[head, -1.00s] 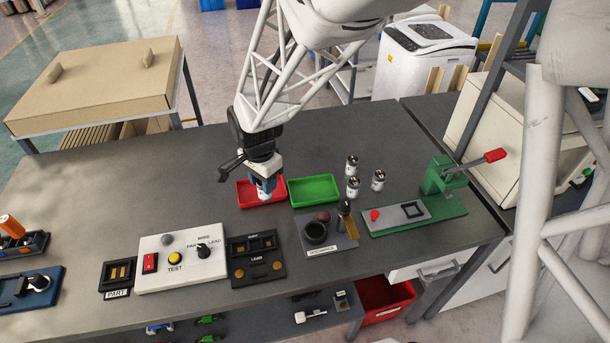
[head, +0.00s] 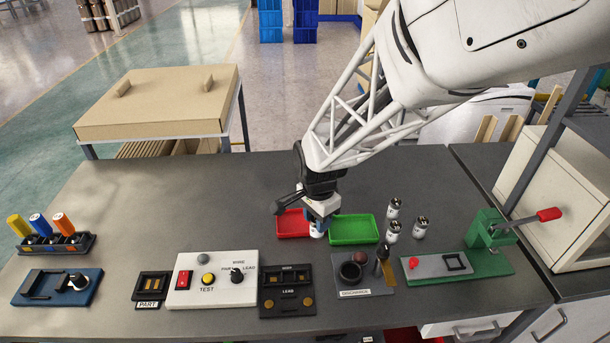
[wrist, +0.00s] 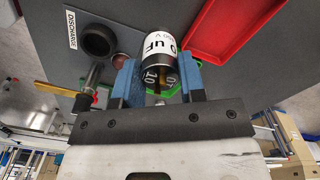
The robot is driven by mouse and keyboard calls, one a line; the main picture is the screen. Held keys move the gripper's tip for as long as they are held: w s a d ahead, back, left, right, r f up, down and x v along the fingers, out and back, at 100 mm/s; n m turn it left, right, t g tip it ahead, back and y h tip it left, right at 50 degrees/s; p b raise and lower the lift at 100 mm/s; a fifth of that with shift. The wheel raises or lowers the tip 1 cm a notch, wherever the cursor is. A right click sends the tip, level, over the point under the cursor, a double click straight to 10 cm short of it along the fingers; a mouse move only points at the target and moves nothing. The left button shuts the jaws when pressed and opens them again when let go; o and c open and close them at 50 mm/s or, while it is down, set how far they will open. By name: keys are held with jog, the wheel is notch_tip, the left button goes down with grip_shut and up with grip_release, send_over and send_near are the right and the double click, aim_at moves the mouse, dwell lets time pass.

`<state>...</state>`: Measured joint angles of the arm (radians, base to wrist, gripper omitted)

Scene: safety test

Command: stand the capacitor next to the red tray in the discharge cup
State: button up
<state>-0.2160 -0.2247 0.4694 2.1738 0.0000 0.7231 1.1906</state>
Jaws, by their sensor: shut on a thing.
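My gripper (head: 319,219) is shut on a capacitor (wrist: 162,48), a dark can with a white printed label, held between the blue finger pads in the wrist view. In the head view, the lower end of this capacitor (head: 317,234) shows below the fingers, at the front right corner of the red tray (head: 293,235). I cannot tell its height above the table. The discharge cup (head: 350,271) is a black round cup on a grey plate, to the front right of my gripper. The cup (wrist: 98,40) also shows in the wrist view, apart from the capacitor, and looks empty.
A green tray (head: 354,230) lies right of the red tray. Three more capacitors (head: 394,208) stand right of it. A dark upright post (head: 381,256) stands beside the cup. A green lever press (head: 488,240) is at the right. A tester box (head: 215,280) is at the front left.

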send_over(350, 275)
jog(key=shift+r+m, duration=0.4)
jog(key=shift+r, duration=0.05)
jog(key=shift+f, duration=0.15)
dwell(0.3)
jog(key=shift+f, duration=2.55)
jog(key=shift+f, duration=0.95)
dwell(1.0)
jog(key=o, duration=1.4)
jog(key=shift+r, duration=0.1)
jog(key=shift+r, duration=3.4)
